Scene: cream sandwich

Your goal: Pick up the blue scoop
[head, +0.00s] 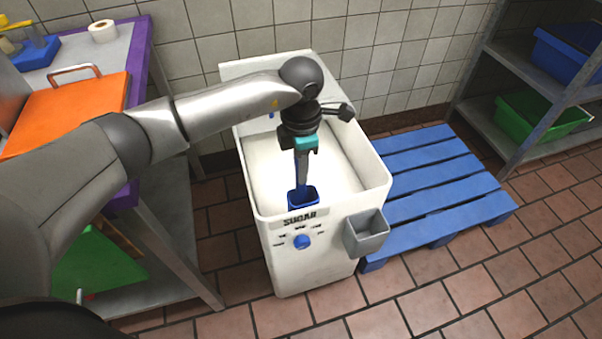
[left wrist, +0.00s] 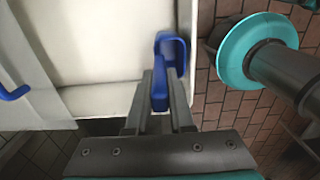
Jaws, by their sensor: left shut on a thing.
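The blue scoop (head: 303,197) hangs upright in the white sugar bin (head: 246,177), its cup low near the bin's front wall and its handle pointing up. My left gripper (head: 302,170) reaches down over the bin and is shut on the scoop's handle. In the left wrist view the scoop (left wrist: 171,48) extends out beyond the fingertips of my left gripper (left wrist: 160,90). I cannot tell whether the cup touches the white sugar. My right gripper is not in view.
A grey holder (head: 366,236) hangs on the bin's front right. A blue pallet (head: 425,170) lies to the right. A shelf (head: 490,125) with a green crate (head: 540,118) stands at right.

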